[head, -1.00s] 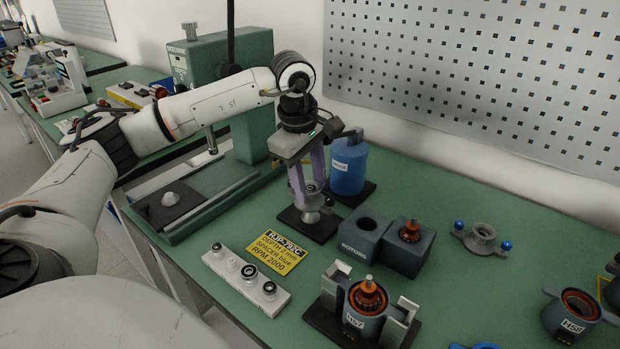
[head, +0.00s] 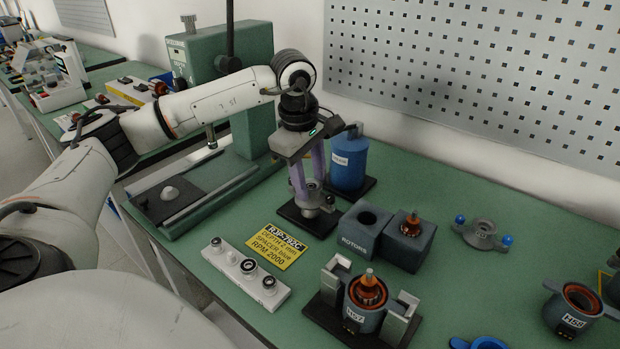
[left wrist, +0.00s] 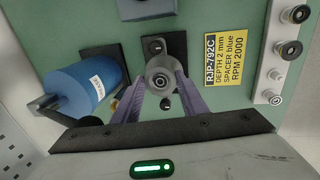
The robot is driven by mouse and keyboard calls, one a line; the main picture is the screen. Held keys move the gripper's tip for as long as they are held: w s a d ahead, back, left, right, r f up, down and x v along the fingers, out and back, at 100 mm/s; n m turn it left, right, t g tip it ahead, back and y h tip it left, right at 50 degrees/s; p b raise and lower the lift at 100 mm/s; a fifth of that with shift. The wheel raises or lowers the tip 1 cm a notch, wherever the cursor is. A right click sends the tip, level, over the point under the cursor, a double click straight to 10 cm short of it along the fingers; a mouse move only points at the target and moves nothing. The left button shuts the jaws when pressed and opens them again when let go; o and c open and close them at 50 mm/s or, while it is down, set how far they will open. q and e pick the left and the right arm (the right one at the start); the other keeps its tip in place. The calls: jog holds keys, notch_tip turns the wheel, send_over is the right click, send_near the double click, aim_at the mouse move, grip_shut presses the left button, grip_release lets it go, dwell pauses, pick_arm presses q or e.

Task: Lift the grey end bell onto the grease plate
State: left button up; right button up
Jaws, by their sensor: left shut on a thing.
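The grey end bell (left wrist: 160,72) is a round ring with a bearing in its middle and dark knobs at its ears. My left gripper (left wrist: 161,86) is shut on it, with a purple finger on either side. In the head view my left gripper (head: 313,186) points down over a black plate (head: 296,222), which I take as the grease plate; it also shows in the left wrist view (left wrist: 176,42). The bell is over this plate, low down. I cannot tell whether it touches. The fingers partly hide it in the head view. My right gripper is not in view.
A blue canister (head: 348,165) stands close behind the plate. The dark rotor block (head: 372,246), a yellow card (head: 279,246) and a white strip with small parts (head: 238,271) are nearby. Another bell with blue knobs (head: 482,234) lies right. A green press (head: 250,130) stands behind left.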

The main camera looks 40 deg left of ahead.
aim_at(310, 192)
pick_arm(q)
jog(key=shift+f, duration=0.15)
jog(key=shift+s+f+b, duration=0.1)
jog(key=shift+f+b, duration=0.55)
jog(key=shift+f, duration=0.35)
jog(key=shift+f+b, duration=0.4)
jog(key=shift+f, duration=0.15)
jog(key=o, duration=1.5)
jog(key=shift+c, duration=0.2)
